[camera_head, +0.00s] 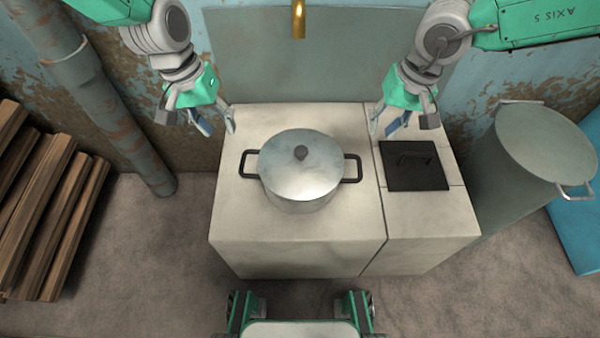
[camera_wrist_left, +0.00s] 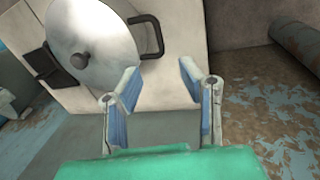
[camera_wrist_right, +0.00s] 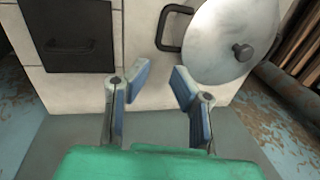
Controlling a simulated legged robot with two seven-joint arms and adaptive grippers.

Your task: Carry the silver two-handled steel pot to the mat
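The silver steel pot (camera_head: 301,170) stands upright with its lid on, on the left part of the pale stove block. It has a dark loop handle on each side. My left gripper (camera_head: 211,130) is open and empty, up and left of the pot's left handle (camera_head: 249,164); that handle also shows in the left wrist view (camera_wrist_left: 152,38). My right gripper (camera_head: 402,128) is open and empty, up and right of the right handle (camera_head: 353,168), which also shows in the right wrist view (camera_wrist_right: 166,28). Neither gripper touches the pot. I cannot make out the mat with certainty.
The pale block (camera_head: 290,258) has a black plate (camera_head: 414,170) with a handle on its right part. A tall metal drum (camera_head: 535,160) stands at the right. Stacked wood (camera_head: 45,220) and a pipe (camera_head: 110,110) are at the left. A brass spout (camera_head: 299,18) hangs at the top.

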